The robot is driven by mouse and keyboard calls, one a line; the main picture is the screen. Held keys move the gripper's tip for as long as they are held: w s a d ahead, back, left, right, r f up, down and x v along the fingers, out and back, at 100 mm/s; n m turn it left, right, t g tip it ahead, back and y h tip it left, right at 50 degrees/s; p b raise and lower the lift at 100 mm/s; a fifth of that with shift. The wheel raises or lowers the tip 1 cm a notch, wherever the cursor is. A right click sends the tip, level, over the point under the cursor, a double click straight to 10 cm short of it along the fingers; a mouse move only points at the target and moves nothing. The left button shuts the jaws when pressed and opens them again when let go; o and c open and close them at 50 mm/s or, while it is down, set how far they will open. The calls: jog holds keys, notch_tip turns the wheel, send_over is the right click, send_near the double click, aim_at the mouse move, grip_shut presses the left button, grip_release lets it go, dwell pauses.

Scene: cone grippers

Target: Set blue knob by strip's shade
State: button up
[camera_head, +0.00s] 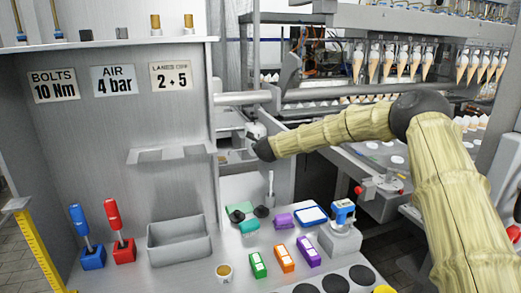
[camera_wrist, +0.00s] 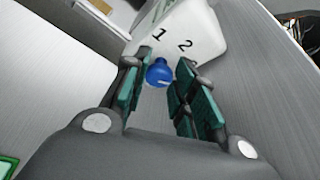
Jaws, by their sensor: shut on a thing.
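A round blue knob (camera_wrist: 157,74) with a pale mark is on a white housing (camera_wrist: 192,30) labelled 1 and 2, in the wrist view. My gripper (camera_wrist: 163,68) is shut on the knob, with a teal-padded finger on either side of it. In the head view my arm reaches to the opening beside the grey panel; the fingertips and the knob cannot be made out there. I cannot pick out the strip or its shade with certainty in either view.
The grey panel (camera_head: 125,110) with signs stands left of my arm. Below are a grey bin (camera_head: 180,245), blue (camera_head: 92,258) and red (camera_head: 123,250) lever switches, and small green, orange and purple boxes (camera_head: 308,251). Cones (camera_head: 402,62) hang at the upper right.

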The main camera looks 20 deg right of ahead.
jog(key=shift+d, duration=0.1)
jog(key=o, duration=1)
jog(key=shift+w, duration=0.1)
jog(key=shift+p, duration=0.4)
jog(key=n+h+p, duration=0.1)
jog(key=p, duration=0.2)
jog(key=n+h+p, duration=0.1)
jog(key=n+p, duration=0.1)
jog(key=p, duration=0.2)
jog(key=shift+a+f+t, duration=0.1)
jog(key=shift+a+t, duration=0.2)
jog(key=shift+t, duration=0.1)
